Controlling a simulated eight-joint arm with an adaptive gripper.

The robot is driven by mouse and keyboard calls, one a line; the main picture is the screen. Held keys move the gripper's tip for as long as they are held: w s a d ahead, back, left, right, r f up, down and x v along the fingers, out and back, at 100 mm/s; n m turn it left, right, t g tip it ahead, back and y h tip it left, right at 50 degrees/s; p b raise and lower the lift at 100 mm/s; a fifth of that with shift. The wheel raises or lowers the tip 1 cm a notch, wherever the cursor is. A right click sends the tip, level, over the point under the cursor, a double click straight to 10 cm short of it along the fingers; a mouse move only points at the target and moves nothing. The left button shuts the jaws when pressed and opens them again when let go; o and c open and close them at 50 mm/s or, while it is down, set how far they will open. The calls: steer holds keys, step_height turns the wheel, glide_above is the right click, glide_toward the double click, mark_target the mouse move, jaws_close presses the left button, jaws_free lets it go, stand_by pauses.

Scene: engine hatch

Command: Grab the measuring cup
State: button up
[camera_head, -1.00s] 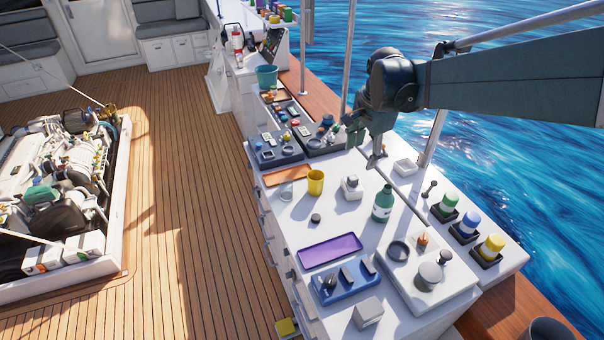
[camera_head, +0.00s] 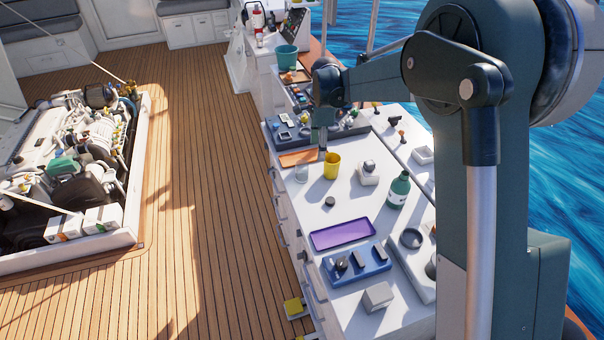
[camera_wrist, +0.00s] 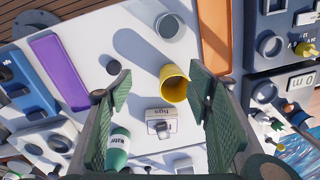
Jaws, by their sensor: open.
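Two cups stand on the white counter, and I cannot tell for sure which is the measuring cup. A yellow cup (camera_head: 331,165) is near the orange tray, and a clear cup (camera_head: 302,173) stands just left of it. In the wrist view, the yellow cup (camera_wrist: 174,84) lies between my open fingers in the picture, closer to the right one. The clear cup (camera_wrist: 170,27) is beyond the fingertips at the top. My gripper (camera_wrist: 160,80) is empty. In the head view, my gripper (camera_head: 322,142) hangs just behind the yellow cup, its fingertips partly hidden.
A purple tray (camera_head: 342,234) and a blue holder (camera_head: 356,264) lie in front.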

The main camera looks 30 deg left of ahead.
steer(key=m, duration=0.1)
glide_above(302, 170)
steer(key=w+a, duration=0.1)
steer(key=w, duration=0.1)
step_height(302, 170, down, 7)
steer(key=shift+w+a+r, duration=0.15)
steer(key=shift+a, duration=0.05)
steer(key=shift+f, duration=1.3)
steer(key=shift+w+f, duration=0.1)
steer(key=shift+f, duration=2.5)
steer(key=shift+c, duration=0.2)
steer(key=c, duration=0.9)
